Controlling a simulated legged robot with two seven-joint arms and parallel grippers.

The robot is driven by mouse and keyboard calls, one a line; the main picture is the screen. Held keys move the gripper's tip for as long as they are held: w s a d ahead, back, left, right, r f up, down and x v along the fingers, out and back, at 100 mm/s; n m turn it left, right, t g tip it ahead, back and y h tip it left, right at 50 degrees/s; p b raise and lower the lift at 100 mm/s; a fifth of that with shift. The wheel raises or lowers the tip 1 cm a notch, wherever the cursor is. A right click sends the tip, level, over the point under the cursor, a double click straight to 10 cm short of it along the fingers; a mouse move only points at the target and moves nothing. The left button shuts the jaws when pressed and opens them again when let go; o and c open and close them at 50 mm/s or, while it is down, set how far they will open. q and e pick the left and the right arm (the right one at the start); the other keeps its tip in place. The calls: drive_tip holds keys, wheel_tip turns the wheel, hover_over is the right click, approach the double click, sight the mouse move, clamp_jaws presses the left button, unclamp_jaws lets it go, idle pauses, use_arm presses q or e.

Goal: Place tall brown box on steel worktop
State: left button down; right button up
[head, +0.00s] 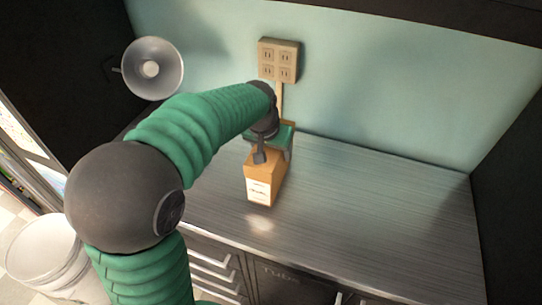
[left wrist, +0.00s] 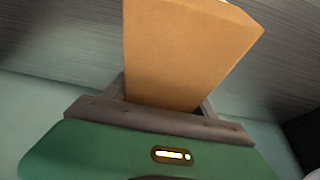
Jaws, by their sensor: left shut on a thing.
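The tall brown box (head: 261,178) has a white label on its front and is upright over the steel worktop (head: 370,211), near its left part. My left gripper (head: 273,157) is shut on the upper part of the box, reaching in from the left. In the left wrist view the brown box (left wrist: 185,55) sits between the two dark fingers of my left gripper (left wrist: 165,103). A pale reflection shows on the worktop just in front of the box; I cannot tell whether its base touches the surface. My right gripper is not in view.
A wall outlet (head: 279,58) with a cable is behind the box. A round metal lamp (head: 153,68) is at the upper left. Drawers (head: 215,262) are under the front edge. A white bucket (head: 40,248) stands at the lower left. The worktop's right side is clear.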

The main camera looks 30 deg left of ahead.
sight(271, 161)
use_arm(q)
drive_tip(key=shift+s+d+f, duration=0.2)
drive_tip(key=shift+f, duration=0.4)
drive_tip(key=shift+s+d+f, duration=0.15)
drive_tip(key=shift+f, duration=0.45)
drive_tip(key=shift+w+f, duration=0.1)
drive_tip(key=shift+f, duration=0.15)
drive_tip(key=shift+w+f, duration=0.1)
drive_tip(key=shift+w+a, duration=0.1)
drive_tip(key=shift+a, duration=0.2)
drive_tip(key=c, duration=0.5)
unclamp_jaws()
drive_tip(key=shift+a+f, duration=0.15)
drive_tip(key=shift+a, duration=0.05)
drive_tip(key=shift+o, duration=1.1)
drive_tip(key=shift+a, duration=0.1)
drive_tip(key=shift+d+r, duration=0.25)
drive_tip(key=shift+d, duration=0.15)
drive_tip(key=v, duration=1.1)
drive_tip(key=shift+s+a+r+p, duration=0.2)
drive_tip(key=shift+s+p, duration=0.1)
drive_tip(key=shift+s, duration=0.1)
drive_tip(key=shift+d+r, duration=0.1)
drive_tip(key=shift+d, duration=0.1)
